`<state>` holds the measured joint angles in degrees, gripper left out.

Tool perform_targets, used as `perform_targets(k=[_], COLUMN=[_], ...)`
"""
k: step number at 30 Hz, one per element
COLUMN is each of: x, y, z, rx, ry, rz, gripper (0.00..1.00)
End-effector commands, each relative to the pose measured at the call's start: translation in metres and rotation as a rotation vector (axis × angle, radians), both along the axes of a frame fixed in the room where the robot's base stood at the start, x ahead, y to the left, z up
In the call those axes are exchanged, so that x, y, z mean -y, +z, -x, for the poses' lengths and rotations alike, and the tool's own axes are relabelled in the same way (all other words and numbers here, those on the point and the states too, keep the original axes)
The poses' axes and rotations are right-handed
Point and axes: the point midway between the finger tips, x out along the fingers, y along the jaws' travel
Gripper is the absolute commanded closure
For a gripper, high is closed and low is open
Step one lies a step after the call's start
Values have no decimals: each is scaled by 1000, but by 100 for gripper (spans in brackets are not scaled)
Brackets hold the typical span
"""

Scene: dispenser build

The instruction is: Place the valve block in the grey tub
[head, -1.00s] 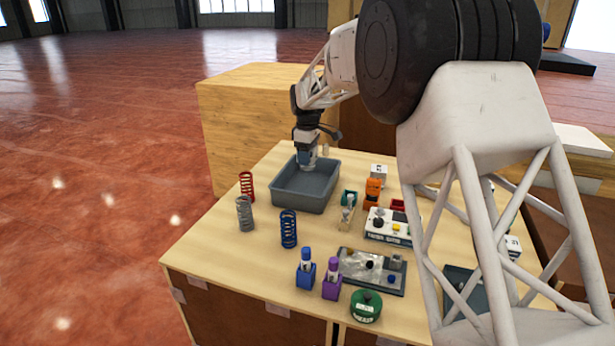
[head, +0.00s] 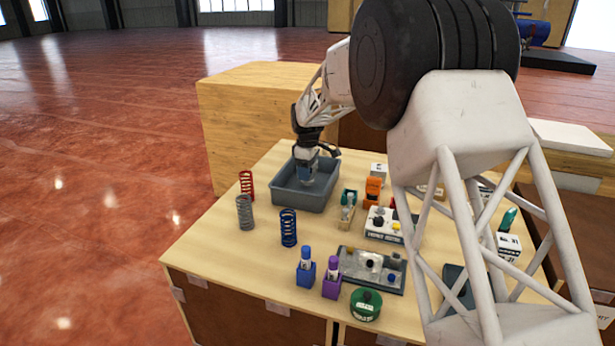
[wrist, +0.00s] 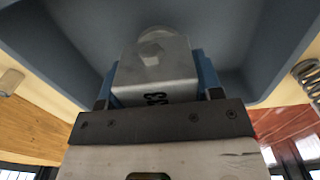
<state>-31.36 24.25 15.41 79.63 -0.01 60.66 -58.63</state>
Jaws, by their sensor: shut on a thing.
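The grey tub (head: 303,204) stands at the back left of the table. My gripper (head: 307,181) points down inside the tub's opening. In the wrist view my gripper (wrist: 158,88) is shut on the valve block (wrist: 158,68), a grey metal block with a rounded end and dark markings, held between blue fingers. The tub's grey walls and floor (wrist: 50,45) surround the block in that view. In the head view the block is mostly hidden by the gripper and the tub. I cannot tell whether it touches the tub floor.
A red spring (head: 246,185), a grey spring (head: 245,213) and a blue spring (head: 288,228) stand left and in front of the tub. Blue (head: 306,272) and purple (head: 332,283) holders, a green round part (head: 366,305) and a grey plate (head: 350,283) lie nearer. Several parts crowd the right.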

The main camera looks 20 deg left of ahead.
Motion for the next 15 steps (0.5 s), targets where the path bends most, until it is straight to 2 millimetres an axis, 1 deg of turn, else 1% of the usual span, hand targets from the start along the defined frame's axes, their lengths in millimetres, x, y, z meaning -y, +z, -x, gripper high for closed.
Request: perform_targets(k=[3,6,15], x=[0,0,0], y=[-14,-21,-23], z=[0,0,0], rx=[-1,0,1], ry=[0,0,0], rz=[1,0,0], gripper=[83,83,83])
